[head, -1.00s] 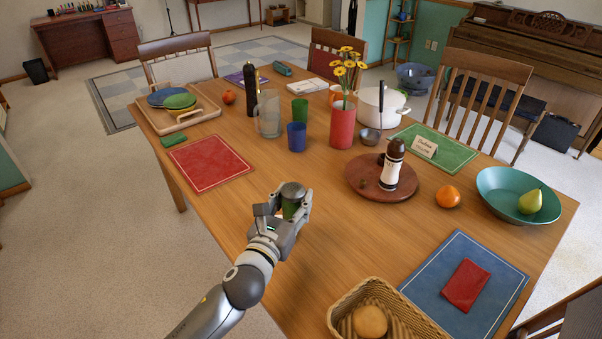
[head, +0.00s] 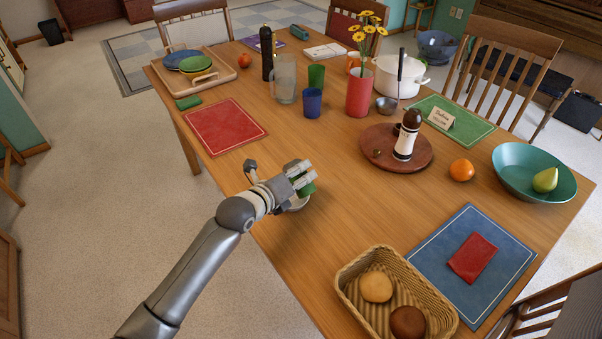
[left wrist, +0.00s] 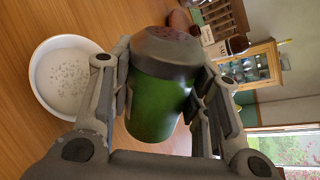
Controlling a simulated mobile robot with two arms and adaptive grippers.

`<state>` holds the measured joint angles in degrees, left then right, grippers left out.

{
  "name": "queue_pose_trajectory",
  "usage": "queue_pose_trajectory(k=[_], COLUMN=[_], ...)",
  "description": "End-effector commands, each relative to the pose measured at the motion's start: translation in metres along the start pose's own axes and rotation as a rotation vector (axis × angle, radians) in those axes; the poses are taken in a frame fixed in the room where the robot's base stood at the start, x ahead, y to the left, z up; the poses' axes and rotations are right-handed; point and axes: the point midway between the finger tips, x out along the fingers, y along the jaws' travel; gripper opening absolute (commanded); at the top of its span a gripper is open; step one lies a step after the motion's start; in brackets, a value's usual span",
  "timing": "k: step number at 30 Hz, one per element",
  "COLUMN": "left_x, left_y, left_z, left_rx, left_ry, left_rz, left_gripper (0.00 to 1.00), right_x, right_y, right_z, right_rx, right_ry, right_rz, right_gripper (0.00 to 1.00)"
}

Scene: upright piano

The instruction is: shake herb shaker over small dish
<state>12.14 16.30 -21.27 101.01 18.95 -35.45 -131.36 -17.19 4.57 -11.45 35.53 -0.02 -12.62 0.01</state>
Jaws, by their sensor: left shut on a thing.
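The herb shaker is a green cylinder (left wrist: 158,100) with a dark cap full of holes. My left gripper (head: 302,180) is shut around its body and holds it over the near left edge of the table. In the head view only a green part of the shaker (head: 307,189) shows past the fingers. My right gripper is out of view.
A red placemat (head: 226,127) lies behind the gripper. A round wooden board (head: 375,151) with a dark-topped bottle (head: 404,142) stands to the right. A wicker basket (head: 345,290) with rolls is at the near edge. Bare table lies between them.

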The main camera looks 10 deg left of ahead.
Motion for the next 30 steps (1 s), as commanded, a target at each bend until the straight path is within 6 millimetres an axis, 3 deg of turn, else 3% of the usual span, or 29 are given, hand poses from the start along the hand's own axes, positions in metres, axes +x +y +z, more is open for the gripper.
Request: queue_pose_trajectory(k=[4,14,24,30], left_x=[-0.005,-0.011,-0.013,-0.015], left_y=[-0.013,-0.025,-0.028,-0.033], left_z=[0.007,0.01,0.019,0.024], left_rx=[-0.176,-0.483,-0.916,-1.044], left_ry=[0.081,0.23,0.442,0.503], left_rz=[-0.002,-0.003,-0.001,-0.002], left_gripper=[0.19,0.19,0.19,0.19], right_x=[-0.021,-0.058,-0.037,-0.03], right_y=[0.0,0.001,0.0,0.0], right_z=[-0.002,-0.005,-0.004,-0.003], right_rx=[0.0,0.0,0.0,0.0], right_ry=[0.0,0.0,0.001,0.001], right_rz=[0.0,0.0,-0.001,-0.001], right_gripper=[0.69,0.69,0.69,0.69])
